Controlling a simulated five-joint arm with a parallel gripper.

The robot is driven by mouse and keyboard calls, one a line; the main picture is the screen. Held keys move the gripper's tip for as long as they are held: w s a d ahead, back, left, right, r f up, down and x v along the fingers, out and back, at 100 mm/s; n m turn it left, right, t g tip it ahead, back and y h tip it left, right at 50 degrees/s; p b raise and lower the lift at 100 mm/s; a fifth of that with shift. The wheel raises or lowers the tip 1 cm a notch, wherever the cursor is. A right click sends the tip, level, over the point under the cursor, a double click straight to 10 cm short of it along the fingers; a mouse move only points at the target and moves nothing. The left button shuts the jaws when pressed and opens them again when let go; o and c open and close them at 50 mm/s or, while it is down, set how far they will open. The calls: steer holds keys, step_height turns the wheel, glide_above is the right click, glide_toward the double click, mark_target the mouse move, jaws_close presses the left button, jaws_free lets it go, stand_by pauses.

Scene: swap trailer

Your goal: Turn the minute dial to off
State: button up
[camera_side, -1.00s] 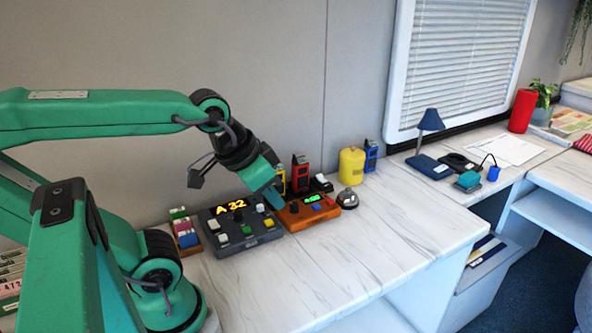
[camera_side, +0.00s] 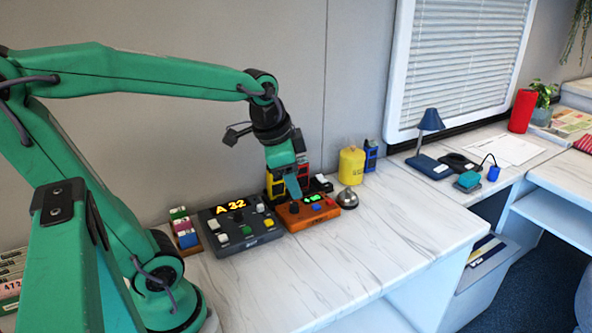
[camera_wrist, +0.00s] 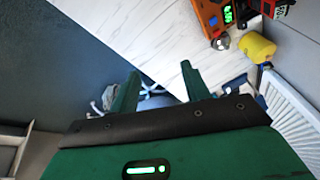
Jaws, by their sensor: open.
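An orange box (camera_side: 311,221) with a small green-lit display (camera_side: 314,198) stands on the white counter. It shows a small dark knob (camera_side: 294,208), but I cannot read its labels or tell which control is the minute dial. In the wrist view the orange box (camera_wrist: 207,14) is cut off at the top edge. My gripper (camera_side: 293,189) is open and empty, above the left part of the orange box in the side view, hiding some of its back. In the wrist view my gripper's two fingers (camera_wrist: 160,70) stand apart with nothing between them.
A dark console (camera_side: 240,245) reading "A 32" is left of the orange box. A silver bell (camera_side: 347,198) and yellow canister (camera_side: 351,167) are to its right; yellow and red holders (camera_side: 302,173) stand behind. The front of the counter (camera_side: 370,245) is clear.

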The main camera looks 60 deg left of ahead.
steer(key=w+a+f+m+g, duration=0.2)
steer(key=w+a+f+m, duration=0.25)
steer(key=w+a, duration=0.3)
steer(key=m+g, duration=0.2)
steer(key=m, duration=0.5)
glide_above(294, 204)
steer(key=shift+h, duration=0.3)
step_height(294, 204, down, 8)
steer(key=shift+f, duration=0.1)
steer(key=shift+f, duration=3.8)
steer(key=c, duration=1)
